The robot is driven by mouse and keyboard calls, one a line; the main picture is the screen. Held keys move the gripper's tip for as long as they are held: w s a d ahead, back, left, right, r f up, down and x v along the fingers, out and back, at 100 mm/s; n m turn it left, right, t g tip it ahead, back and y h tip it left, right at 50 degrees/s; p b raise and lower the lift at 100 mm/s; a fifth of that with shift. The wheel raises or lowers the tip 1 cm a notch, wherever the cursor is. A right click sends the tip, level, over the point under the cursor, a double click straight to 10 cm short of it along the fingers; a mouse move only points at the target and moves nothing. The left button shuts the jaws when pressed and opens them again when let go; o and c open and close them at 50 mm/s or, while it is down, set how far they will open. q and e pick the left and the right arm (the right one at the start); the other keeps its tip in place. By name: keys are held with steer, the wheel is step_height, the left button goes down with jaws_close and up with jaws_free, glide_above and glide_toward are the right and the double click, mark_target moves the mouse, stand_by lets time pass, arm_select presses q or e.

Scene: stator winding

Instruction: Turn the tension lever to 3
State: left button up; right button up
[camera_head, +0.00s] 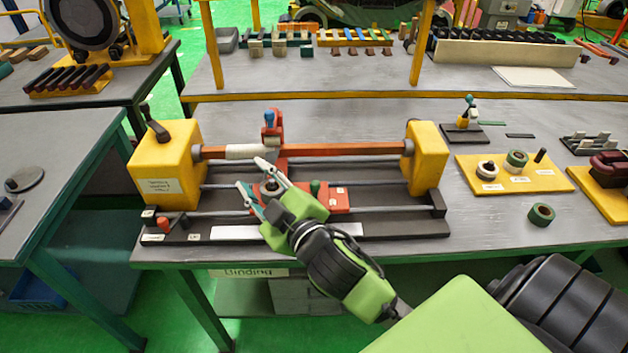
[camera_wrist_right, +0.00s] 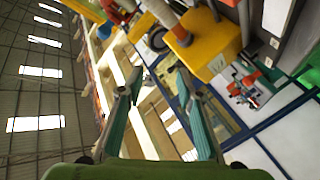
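My right gripper (camera_head: 250,174) reaches over the front of the winding machine, its green and grey fingers spread apart. It also shows open in the right wrist view (camera_wrist_right: 155,78), with nothing between the fingertips. Below it is the red carriage (camera_head: 335,201), with a small dark knob (camera_head: 271,187) that shows between the fingers; I cannot tell whether they touch it. A green knob (camera_head: 315,187) stands on the carriage to the right. A black lever (camera_head: 154,124) tilts on top of the left yellow housing (camera_head: 165,170). No readable number marks the tension lever. My left gripper is not in view.
A wound bar (camera_head: 345,150) spans between the left housing and the right yellow housing (camera_head: 427,158). A yellow plate (camera_head: 540,180) with spools stands at the right, with a loose green spool (camera_head: 541,213) in front. The table's right front is mostly clear.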

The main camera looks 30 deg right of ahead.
steer(key=s+a+r+n+t+y, duration=0.1)
steer(key=a+r+n+t+y, duration=0.1)
steer(key=a+r+n+y, duration=0.65)
steer(key=s+a+r+n+t+y, duration=0.1)
steer(key=a+r+n+y, duration=0.4)
steer(key=r, duration=0.6)
steer(key=s+a+r+n+g+y, duration=0.1)
steer(key=s+a+n+g+y, duration=0.3)
steer(key=n+g, duration=0.5)
steer(key=s+a+r+n+g+y, duration=0.1)
steer(key=s+a+n+g+y, duration=0.4)
steer(key=n, duration=0.7)
steer(key=n+g+h, duration=0.3)
steer(key=n+h, duration=0.4)
steer(key=h, duration=1.8)
glide_toward(316, 183)
steer(key=shift+y, duration=0.25)
steer(key=x, duration=0.9)
steer(key=shift+d, duration=0.15)
